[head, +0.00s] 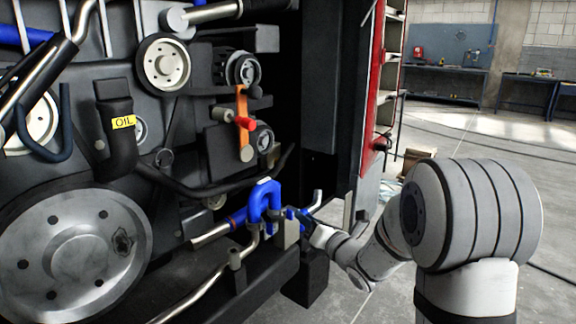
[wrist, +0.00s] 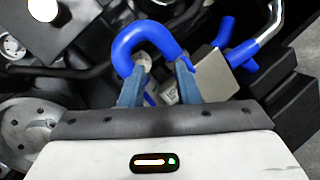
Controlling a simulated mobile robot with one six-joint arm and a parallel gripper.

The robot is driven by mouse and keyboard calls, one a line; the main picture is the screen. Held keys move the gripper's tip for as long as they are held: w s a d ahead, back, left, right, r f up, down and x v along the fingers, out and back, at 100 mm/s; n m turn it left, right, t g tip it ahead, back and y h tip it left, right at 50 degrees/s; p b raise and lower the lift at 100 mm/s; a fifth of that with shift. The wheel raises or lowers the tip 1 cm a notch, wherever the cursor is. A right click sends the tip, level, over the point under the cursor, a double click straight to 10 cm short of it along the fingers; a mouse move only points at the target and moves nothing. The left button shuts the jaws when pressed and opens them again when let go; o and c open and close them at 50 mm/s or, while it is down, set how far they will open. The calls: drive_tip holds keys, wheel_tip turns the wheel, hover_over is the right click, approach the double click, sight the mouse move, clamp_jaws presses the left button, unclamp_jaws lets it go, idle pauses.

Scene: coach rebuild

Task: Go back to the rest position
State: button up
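My gripper (head: 296,214) is at the lower right of the engine, beside a thick blue U-shaped hose (head: 265,192). In the wrist view the two blue-grey fingers of my gripper (wrist: 158,82) stand well apart, with a gap between them. The blue hose (wrist: 147,36) arches just beyond the fingertips there, and its two ends run down near them. Whether the fingers touch the hose I cannot tell. Metal fittings show through the gap, and nothing is seen clamped between the fingers.
A grey block (wrist: 216,75) with blue hose pieces sits close to the right finger. The engine, with a large pulley (head: 70,255) and an orange lever (head: 242,115), fills the left. A red-edged panel (head: 372,95) stands behind my arm. Open floor (head: 500,140) lies to the right.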

drive_tip(key=s+d+r+m+g+h+p, duration=0.2)
drive_tip(key=s+d+r+m+h+p, duration=0.3)
drive_tip(key=r+m+p, duration=0.4)
drive_tip(key=s+d+r+m+g+h+p, duration=0.3)
drive_tip(key=s+d+r+m+h+p, duration=0.2)
drive_tip(key=r+m+p, duration=0.45)
drive_tip(key=s+r+m+g+p, duration=0.4)
drive_tip(key=s+m, duration=0.4)
drive_tip(key=s, duration=0.3)
drive_tip(key=s+r+m+g+p, duration=0.3)
drive_tip(key=s+m+p, duration=0.3)
drive_tip(key=s+m, duration=0.3)
drive_tip(key=s+g, duration=0.1)
drive_tip(key=s, duration=0.2)
drive_tip(key=shift+a+r, duration=0.2)
drive_tip(key=shift+r, duration=0.15)
